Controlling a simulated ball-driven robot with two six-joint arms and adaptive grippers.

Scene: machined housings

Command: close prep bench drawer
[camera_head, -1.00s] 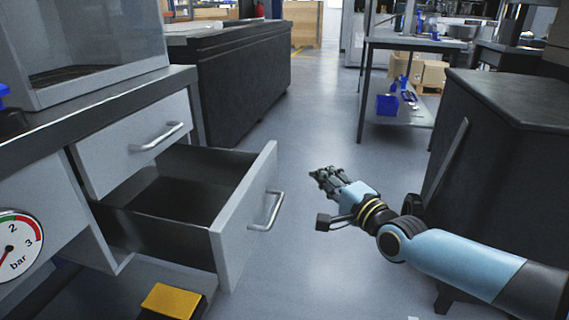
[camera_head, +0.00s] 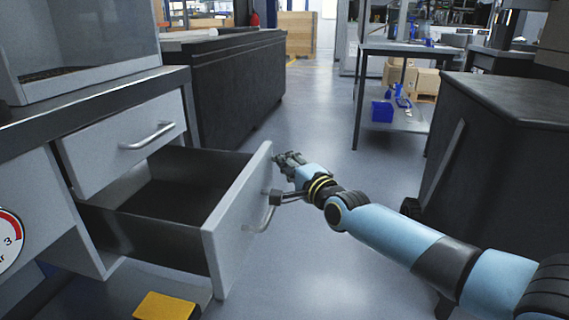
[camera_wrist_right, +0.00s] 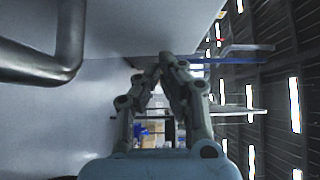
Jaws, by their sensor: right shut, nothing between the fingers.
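The lower drawer (camera_head: 236,225) of the prep bench (camera_head: 95,105) is pulled out, its dark inside empty where I can see it. Its front is light grey with a metal bar handle (camera_head: 266,215). My right gripper (camera_head: 280,158) is shut and empty, at the outer face of the drawer front near its far upper corner. I cannot tell whether it touches. In the right wrist view the shut fingers (camera_wrist_right: 162,62) are in the middle, with the pale drawer front (camera_wrist_right: 150,25) close by and the handle (camera_wrist_right: 68,60) at upper left. My left gripper is out of view.
The upper drawer (camera_head: 125,140) above it is shut. A yellow-topped block (camera_head: 165,306) lies low beneath the open drawer. A dark cabinet (camera_head: 500,150) stands at the right, near my right arm. The grey floor (camera_head: 325,110) between is open.

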